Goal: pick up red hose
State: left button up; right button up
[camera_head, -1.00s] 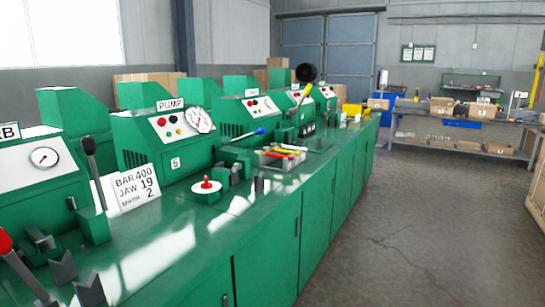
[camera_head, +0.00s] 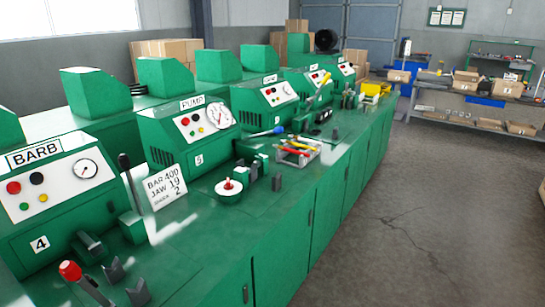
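A red hose-like piece (camera_head: 295,151) lies with yellow and orange pieces in a small light tray (camera_head: 316,150) on the green bench, right of the PUMP machine. It is small and partly overlapped by its neighbours, so I cannot be sure it is the red hose. Neither of my grippers shows in the head view.
The long green bench (camera_head: 237,236) carries a row of green machines, including BARB (camera_head: 70,190) and PUMP (camera_head: 185,138). Upright levers, a white sign (camera_head: 165,188) and a round white dial with a red knob (camera_head: 229,190) stand before them. Open concrete floor (camera_head: 420,220) lies right.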

aim_at(282, 148)
jog(key=i+l+u, duration=0.15)
jog(key=u, duration=0.25)
jog(key=i+l+u, duration=0.15)
jog(key=u, duration=0.3)
jog(key=i+l+u, duration=0.1)
jog(key=l+u, duration=0.3)
jog(key=i+l+u, duration=0.2)
jog(key=l, duration=0.6)
jog(key=i+l+u, duration=0.15)
jog(key=l, duration=0.65)
jog(key=l+u, duration=0.2)
jog(key=l, duration=0.6)
